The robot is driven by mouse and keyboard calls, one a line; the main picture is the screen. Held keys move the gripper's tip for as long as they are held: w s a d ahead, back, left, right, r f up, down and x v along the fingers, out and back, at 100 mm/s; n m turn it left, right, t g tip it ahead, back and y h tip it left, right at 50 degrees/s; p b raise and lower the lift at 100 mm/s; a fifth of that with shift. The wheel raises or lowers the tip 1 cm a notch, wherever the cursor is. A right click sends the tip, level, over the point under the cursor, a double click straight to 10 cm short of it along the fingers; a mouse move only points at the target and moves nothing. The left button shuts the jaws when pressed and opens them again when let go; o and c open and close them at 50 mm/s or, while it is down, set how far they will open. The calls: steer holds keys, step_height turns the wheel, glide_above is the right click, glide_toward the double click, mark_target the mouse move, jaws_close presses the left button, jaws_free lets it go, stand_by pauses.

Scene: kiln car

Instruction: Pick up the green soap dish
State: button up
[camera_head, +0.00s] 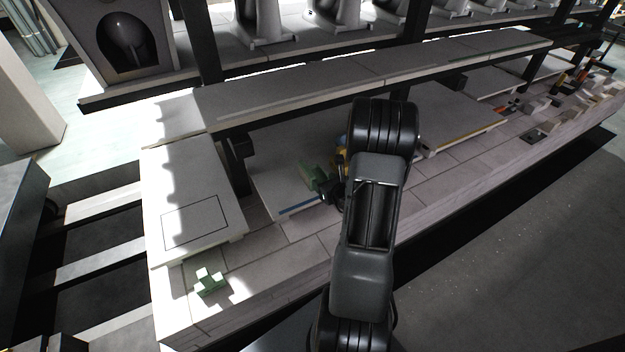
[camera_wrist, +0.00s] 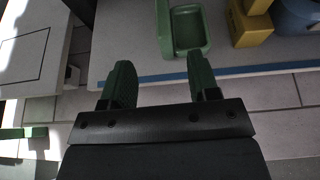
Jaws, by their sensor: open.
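The green soap dish (camera_wrist: 187,30) is a shallow rectangular tray with a raised rim. It lies on a pale slab with a blue front edge, at the top of the wrist view. In the head view the soap dish (camera_head: 313,174) shows just left of my arm, partly hidden by it. My gripper (camera_wrist: 162,80) has two dark green fingers, spread apart with nothing between them. The fingertips point toward the dish's near end and look short of it in the wrist view. In the head view my gripper (camera_head: 329,193) is small and dark beside the dish.
Yellow blocks (camera_wrist: 250,24) and a blue round thing (camera_wrist: 298,16) stand right of the dish. A pale shelf (camera_head: 300,93) runs above and behind. A green cross-shaped piece (camera_head: 210,282) lies at the front left. Several small pieces lie at the far right.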

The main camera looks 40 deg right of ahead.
glide_toward(308, 169)
steer(key=x, duration=0.3)
steer(key=shift+w+a+f, duration=0.1)
steer(key=shift+w+f, duration=0.05)
steer(key=shift+f, duration=0.15)
steer(key=shift+p+x, duration=0.5)
steer(key=shift+x, duration=2.35)
steer(key=shift+a+r, duration=0.1)
steer(key=shift+r, duration=0.05)
steer(key=shift+c, duration=0.3)
jaws_close()
